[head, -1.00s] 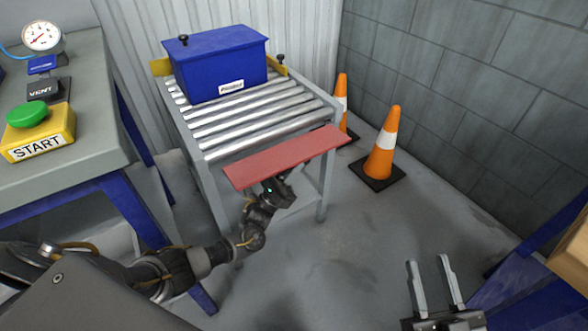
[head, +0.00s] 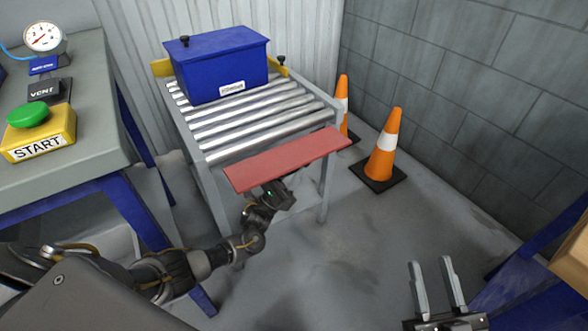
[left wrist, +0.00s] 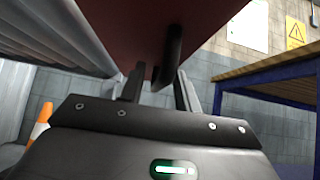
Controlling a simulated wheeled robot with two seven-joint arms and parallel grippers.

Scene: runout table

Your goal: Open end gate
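The red end gate (head: 290,158) is a flat plate across the front end of the roller table (head: 240,128). My left gripper (head: 272,188) is at the underside of the gate, near its middle, and its fingertips are hidden there in the head view. In the left wrist view, the gate's red underside (left wrist: 120,25) is overhead and a dark handle (left wrist: 172,55) hangs from it. My left gripper's fingers (left wrist: 158,88) stand apart with the handle between or just beyond them; contact cannot be told. My right gripper (head: 435,290) is open and empty at the lower right.
A blue lidded box (head: 220,65) sits at the back of the rollers. Two orange cones (head: 384,145) stand right of the table by the block wall. A bench with a green START button (head: 28,115) is at the left. The floor in front is clear.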

